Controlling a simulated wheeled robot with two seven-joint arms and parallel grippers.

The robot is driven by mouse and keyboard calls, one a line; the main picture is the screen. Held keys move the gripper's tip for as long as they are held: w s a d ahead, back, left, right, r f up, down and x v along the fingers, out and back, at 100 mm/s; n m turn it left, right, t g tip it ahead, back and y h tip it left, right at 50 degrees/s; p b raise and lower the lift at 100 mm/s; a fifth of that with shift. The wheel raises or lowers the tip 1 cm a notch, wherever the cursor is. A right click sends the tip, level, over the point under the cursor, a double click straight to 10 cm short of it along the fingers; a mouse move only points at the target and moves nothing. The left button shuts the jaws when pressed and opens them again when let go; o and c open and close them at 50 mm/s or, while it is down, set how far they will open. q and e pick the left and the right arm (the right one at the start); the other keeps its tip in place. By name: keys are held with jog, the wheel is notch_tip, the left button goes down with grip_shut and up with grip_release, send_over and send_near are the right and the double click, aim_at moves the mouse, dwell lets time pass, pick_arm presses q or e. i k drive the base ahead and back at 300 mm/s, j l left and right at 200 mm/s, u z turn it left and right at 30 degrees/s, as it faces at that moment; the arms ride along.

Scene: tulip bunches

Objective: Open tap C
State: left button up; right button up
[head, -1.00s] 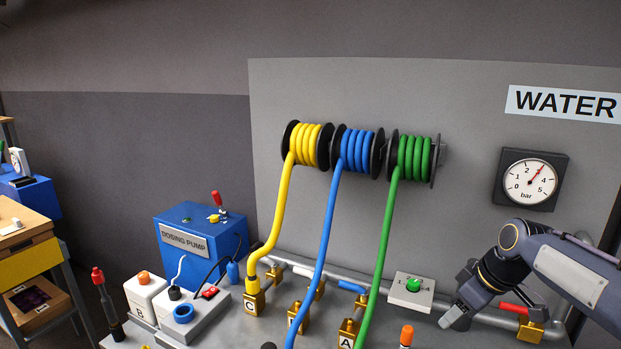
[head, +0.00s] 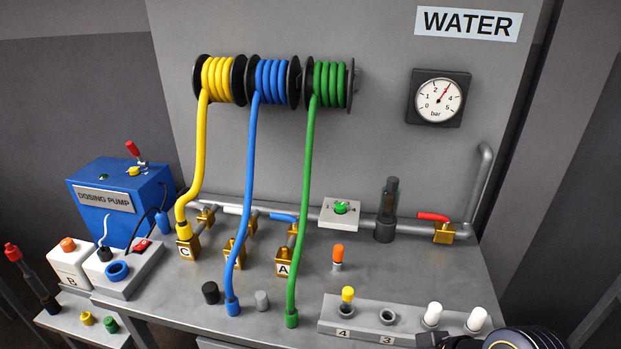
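Tap C is a brass tap with a "C" label (head: 185,249) at the left of the bench. The yellow hose (head: 198,150) runs down from its reel to an end at this tap. Behind it are more brass fittings (head: 206,216) on the grey pipe, and a white piece (head: 230,209) lies along the pipe near them. I cannot tell clearly whether that piece is tap C's lever. My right arm (head: 522,340) shows at the bottom right edge, far from tap C; its fingers are not clearly visible. My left gripper is not in view.
The blue hose (head: 246,150) and green hose (head: 308,150) hang in front of the middle tap and tap A (head: 283,268). The dosing pump (head: 118,200) stands left. A red-levered valve (head: 433,216) is at right. The gauge (head: 437,98) reads about 3 bar.

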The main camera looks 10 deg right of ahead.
aim_at(200, 207)
jog(key=i+j, duration=0.15)
jog(key=j, duration=0.2)
jog(key=i+j+z, duration=0.1)
jog(key=j, duration=0.25)
jog(key=i+j, duration=0.25)
jog(key=i+j+z, duration=0.1)
jog(key=j, duration=0.35)
jog(key=i+j, duration=0.2)
jog(key=j, duration=0.15)
jog(key=i+j+z, duration=0.1)
jog(key=j, duration=0.3)
jog(key=i+j, duration=0.15)
jog(key=j, duration=0.2)
jog(key=i+j+z, duration=0.1)
jog(key=j, duration=0.3)
